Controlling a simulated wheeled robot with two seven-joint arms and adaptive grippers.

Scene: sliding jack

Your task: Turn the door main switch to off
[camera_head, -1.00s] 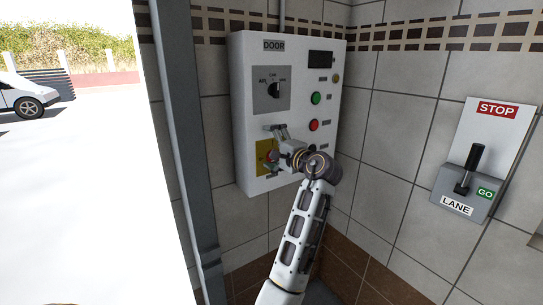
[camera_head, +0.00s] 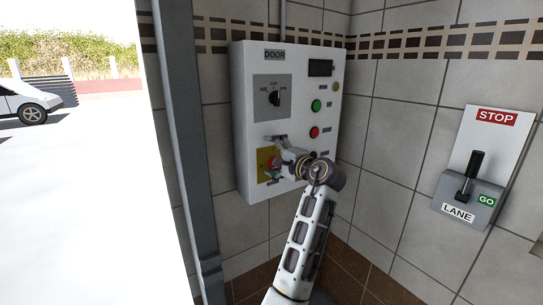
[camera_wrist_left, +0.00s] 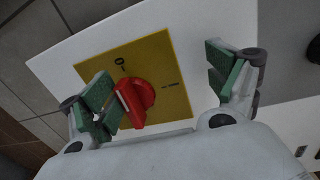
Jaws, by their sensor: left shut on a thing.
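The door main switch is a red rotary knob (camera_wrist_left: 138,97) on a yellow plate (camera_wrist_left: 172,68) with an O and an I mark. In the head view the yellow plate (camera_head: 264,174) sits low on the white DOOR panel (camera_head: 243,95). My left gripper (camera_head: 277,158) is at this plate and hides part of the knob. My right gripper is out of view.
The panel also carries a black selector (camera_head: 274,98), a green button (camera_head: 316,105) and a red button (camera_head: 314,132). A LANE lever box (camera_head: 468,200) with STOP and GO signs is on the right wall. A grey post (camera_head: 186,150) stands left of the panel.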

